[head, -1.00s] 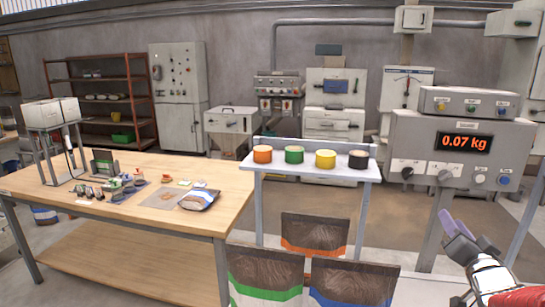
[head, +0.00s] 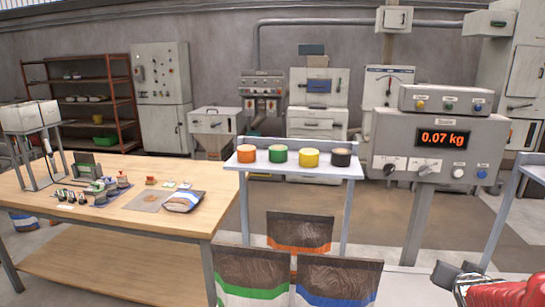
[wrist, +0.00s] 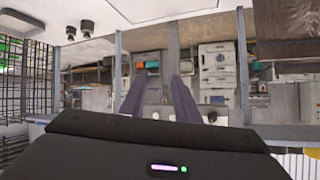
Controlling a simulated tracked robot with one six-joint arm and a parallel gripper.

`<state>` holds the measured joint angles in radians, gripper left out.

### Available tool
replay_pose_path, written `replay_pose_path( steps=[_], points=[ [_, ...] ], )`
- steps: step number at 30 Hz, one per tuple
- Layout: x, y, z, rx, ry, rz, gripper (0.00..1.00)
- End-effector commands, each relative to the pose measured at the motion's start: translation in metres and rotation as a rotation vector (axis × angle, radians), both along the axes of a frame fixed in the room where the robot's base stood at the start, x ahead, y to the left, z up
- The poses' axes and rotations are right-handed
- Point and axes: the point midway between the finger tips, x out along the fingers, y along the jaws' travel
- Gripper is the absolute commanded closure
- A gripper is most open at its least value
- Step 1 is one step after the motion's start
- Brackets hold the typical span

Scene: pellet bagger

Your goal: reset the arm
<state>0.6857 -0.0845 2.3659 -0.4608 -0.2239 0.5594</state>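My gripper (wrist: 160,80) shows in the wrist view as two purple fingers standing apart, with no held object visible between them. The fingers are out of sight in the head view. There, part of my arm (head: 500,290), red and grey, is at the bottom right corner, in front of and below the scale console (head: 440,138). The arm appears clear of the console and the shelf.
A small shelf (head: 300,169) holds orange, green, yellow and black tubs. Three pellet bags stand below it, including a green-banded one (head: 252,275). A wooden table (head: 90,215) with small items is at left. A rail stands at far right.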

Motion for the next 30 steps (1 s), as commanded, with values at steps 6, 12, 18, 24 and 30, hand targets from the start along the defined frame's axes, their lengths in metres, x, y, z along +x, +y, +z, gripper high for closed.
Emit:
replay_pose_path(
  steps=[6, 12, 18, 24, 30],
  points=[
    [-0.033, 0.032, -0.021, 0.014, 0.220, 0.008, 0.71],
    [-0.065, 0.081, -0.031, 0.046, 0.404, 0.073, 0.71],
    [-0.099, 0.145, -0.033, 0.088, 0.563, 0.193, 0.71],
    [-0.135, 0.217, -0.026, 0.124, 0.671, 0.356, 0.71],
    [-0.162, 0.279, -0.011, 0.132, 0.690, 0.508, 0.71]
  ],
)
